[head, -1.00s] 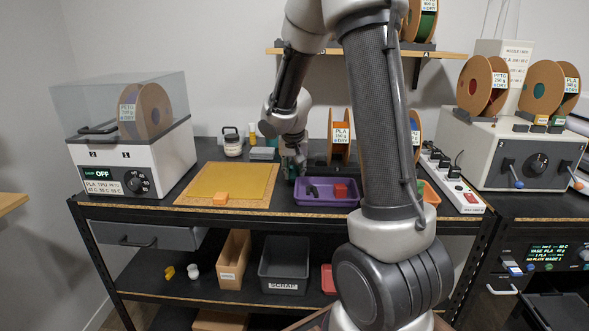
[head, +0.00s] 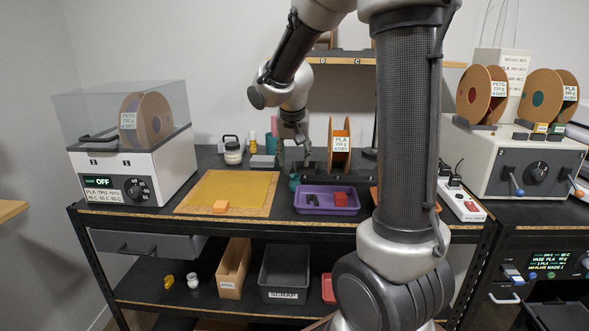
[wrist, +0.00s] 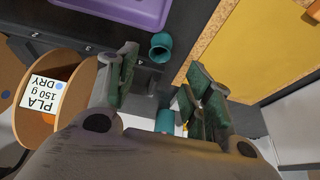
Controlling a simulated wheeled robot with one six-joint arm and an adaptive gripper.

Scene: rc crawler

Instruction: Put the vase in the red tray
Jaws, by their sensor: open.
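A small teal vase (head: 294,182) stands on the bench top just left of the purple tray. It also shows in the wrist view (wrist: 160,47), with its open mouth visible. My gripper (wrist: 163,72) is open and empty, with its two green-padded fingers apart. In the head view my gripper (head: 293,152) is above the vase and clear of it. A red tray (head: 328,288) sits on the shelf under the bench, partly hidden by my arm.
The purple tray (head: 353,198) holds a red block and dark pieces. A yellow mat (head: 230,190) with an orange block lies to the left. Behind are a spool (head: 340,146) and a jar (head: 233,153). A grey bin (head: 285,270) and a cardboard box (head: 233,265) stand on the lower shelf.

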